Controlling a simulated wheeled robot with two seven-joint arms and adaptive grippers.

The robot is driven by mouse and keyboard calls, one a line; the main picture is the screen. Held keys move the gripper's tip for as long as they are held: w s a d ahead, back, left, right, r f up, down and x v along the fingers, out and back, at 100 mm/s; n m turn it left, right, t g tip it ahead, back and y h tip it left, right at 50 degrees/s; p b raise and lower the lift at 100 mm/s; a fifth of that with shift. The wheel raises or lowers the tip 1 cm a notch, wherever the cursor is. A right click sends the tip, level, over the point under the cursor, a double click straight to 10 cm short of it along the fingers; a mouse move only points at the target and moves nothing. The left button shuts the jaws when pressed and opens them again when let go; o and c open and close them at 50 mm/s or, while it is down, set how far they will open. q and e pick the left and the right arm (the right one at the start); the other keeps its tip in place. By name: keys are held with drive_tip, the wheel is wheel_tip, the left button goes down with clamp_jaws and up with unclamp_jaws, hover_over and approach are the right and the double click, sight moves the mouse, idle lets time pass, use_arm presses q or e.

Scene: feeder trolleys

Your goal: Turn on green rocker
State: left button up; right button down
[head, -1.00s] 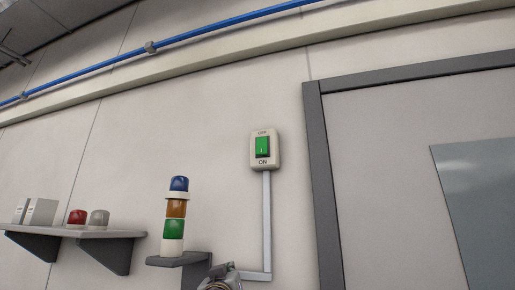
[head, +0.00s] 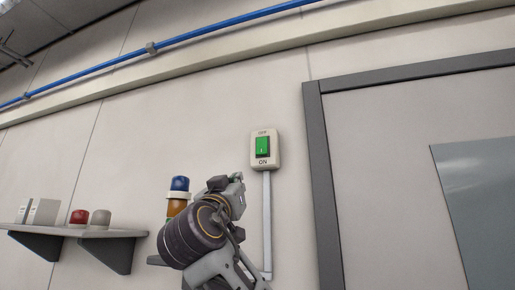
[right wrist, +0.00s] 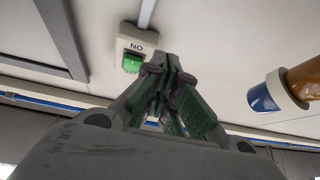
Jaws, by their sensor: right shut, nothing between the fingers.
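The green rocker (head: 262,146) sits in a cream switch plate (head: 274,162) on the wall, with OFF printed above it and ON below. My right gripper (head: 238,180) is shut and empty. It is below and a little left of the switch plate in the head view, apart from the plate in the picture. In the right wrist view the rocker (right wrist: 132,62) shows upside down, just beyond and left of the closed fingertips (right wrist: 167,62). Part of the plate is hidden by the fingers there. My left gripper is not in view.
A grey conduit (head: 267,215) runs down from the switch. A signal tower with a blue top (head: 179,184) stands left of my right arm, its lower part hidden. A wall shelf (head: 85,233) is at left. A dark door frame (head: 318,160) is to the right.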

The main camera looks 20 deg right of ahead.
drive_tip(key=s+r+m+h, duration=0.2)
drive_tip(key=s+r, duration=0.4)
drive_tip(key=shift+a+r+h, duration=0.2)
drive_tip(key=shift+r+h, duration=0.05)
drive_tip(key=shift+h, duration=0.05)
drive_tip(key=shift+w+r, duration=0.1)
drive_tip(key=p, duration=0.5)
approach(261, 142)
drive_tip(key=shift+r, duration=1.65)
drive_tip(key=shift+w+d+f+p, duration=0.2)
drive_tip(key=shift+w+d+p, duration=0.1)
drive_tip(key=shift+w+d, duration=0.35)
drive_tip(key=shift+w+d+f+p, duration=0.25)
drive_tip(key=shift+w+d, duration=0.25)
drive_tip(key=shift+w, duration=0.4)
